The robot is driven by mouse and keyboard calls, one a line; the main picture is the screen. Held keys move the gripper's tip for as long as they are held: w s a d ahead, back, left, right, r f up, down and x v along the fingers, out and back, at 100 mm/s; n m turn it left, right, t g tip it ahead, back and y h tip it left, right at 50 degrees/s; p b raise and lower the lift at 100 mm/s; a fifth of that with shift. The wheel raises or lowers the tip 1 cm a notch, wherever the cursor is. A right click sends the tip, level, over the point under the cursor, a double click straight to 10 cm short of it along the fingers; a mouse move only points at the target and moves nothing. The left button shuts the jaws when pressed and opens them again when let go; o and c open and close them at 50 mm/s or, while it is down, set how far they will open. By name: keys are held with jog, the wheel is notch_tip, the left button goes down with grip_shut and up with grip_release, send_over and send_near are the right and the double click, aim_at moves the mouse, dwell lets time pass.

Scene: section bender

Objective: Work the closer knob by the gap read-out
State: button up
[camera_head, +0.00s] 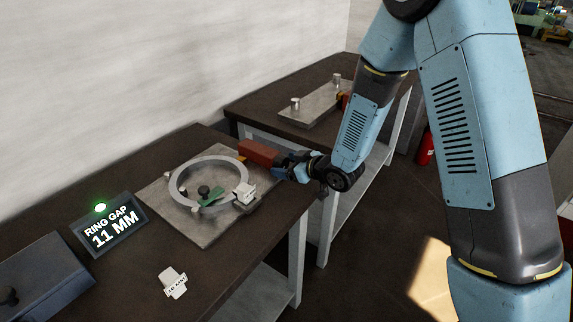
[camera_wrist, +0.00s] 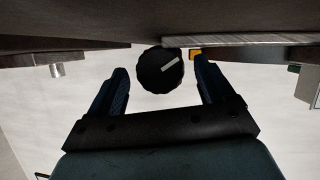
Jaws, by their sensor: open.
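The read-out (camera_head: 109,229) stands on the bench at left and shows "RING GAP" and what looks like 11 MM; a decimal point cannot be told. Its green lamp (camera_head: 100,208) is lit. A pale ring (camera_head: 178,180) lies on a metal plate (camera_head: 160,212), with a pale block at its right side. My gripper (camera_head: 287,164) is at the right end of a red block (camera_head: 257,152). In the wrist view a round black knob (camera_wrist: 158,76) with a white mark sits between my open fingers (camera_wrist: 160,65), with space on both sides. The knob is hidden in the head view.
A dark blue box (camera_head: 40,280) stands at lower left. A second bench (camera_head: 270,120) behind bears another plate (camera_head: 312,106) with pins. A red extinguisher (camera_head: 425,149) stands beyond my arm.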

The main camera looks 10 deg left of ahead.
jog(key=shift+c, duration=0.3)
jog(key=c, duration=1)
jog(key=shift+m+g, duration=0.5)
jog(key=shift+m, duration=0.1)
jog(key=o, duration=1.1)
jog(key=shift+c, duration=0.2)
jog(key=shift+s+d+r, duration=0.2)
jog(key=shift+d+r, duration=0.1)
jog(key=shift+d, duration=0.25)
jog(key=v, duration=1.2)
jog(key=shift+s+d, duration=0.25)
